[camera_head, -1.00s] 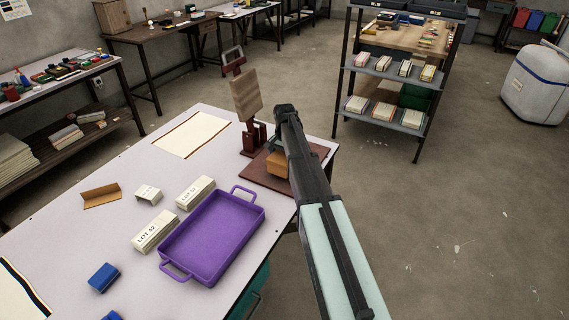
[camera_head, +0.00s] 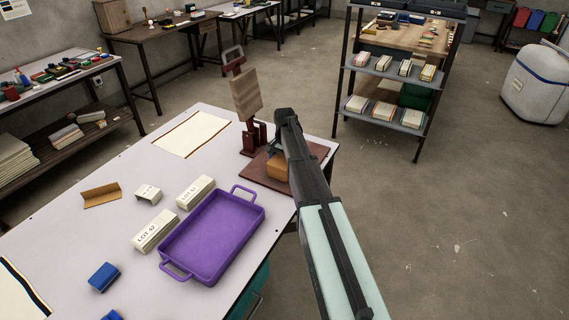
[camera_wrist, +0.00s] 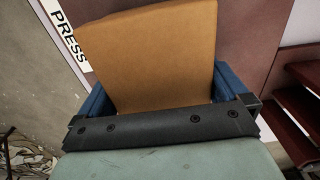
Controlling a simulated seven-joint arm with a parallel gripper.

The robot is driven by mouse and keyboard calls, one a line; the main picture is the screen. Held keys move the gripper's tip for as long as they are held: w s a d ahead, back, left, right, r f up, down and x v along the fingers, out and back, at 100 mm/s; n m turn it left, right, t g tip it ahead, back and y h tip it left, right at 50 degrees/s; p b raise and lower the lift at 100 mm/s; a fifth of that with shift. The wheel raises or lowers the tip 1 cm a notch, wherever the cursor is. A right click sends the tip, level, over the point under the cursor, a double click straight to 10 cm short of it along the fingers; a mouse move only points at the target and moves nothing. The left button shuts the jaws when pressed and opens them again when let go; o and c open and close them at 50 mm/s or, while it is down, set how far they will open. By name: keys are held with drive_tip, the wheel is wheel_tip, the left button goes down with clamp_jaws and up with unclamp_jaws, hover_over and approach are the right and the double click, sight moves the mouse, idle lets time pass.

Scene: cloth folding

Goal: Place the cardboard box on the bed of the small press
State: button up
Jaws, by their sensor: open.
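The cardboard box (camera_head: 278,168) is a small orange-brown block. It appears to rest on the press bed (camera_head: 254,178), a flat dark red-brown board at the table's far right corner. The press (camera_head: 246,98) has a raised pale wooden plate and a dark red stand behind the bed. My gripper (camera_wrist: 163,90) is open, its blue fingers on either side of the box (camera_wrist: 150,50) in the wrist view. Whether the fingers touch the box is unclear. My arm hides the box's right side in the head view.
A purple tray (camera_head: 215,236) with handles stands front left of the press. White LOT boxes (camera_head: 155,231), a folded brown card (camera_head: 101,195) and a blue block (camera_head: 103,277) lie left of it. A bordered sheet (camera_head: 192,134) lies behind. A PRESS label (camera_wrist: 70,35) is beside the bed.

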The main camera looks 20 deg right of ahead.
wheel_tip(320, 180, up, 12)
drive_tip(key=shift+f, duration=0.1)
idle(0.4)
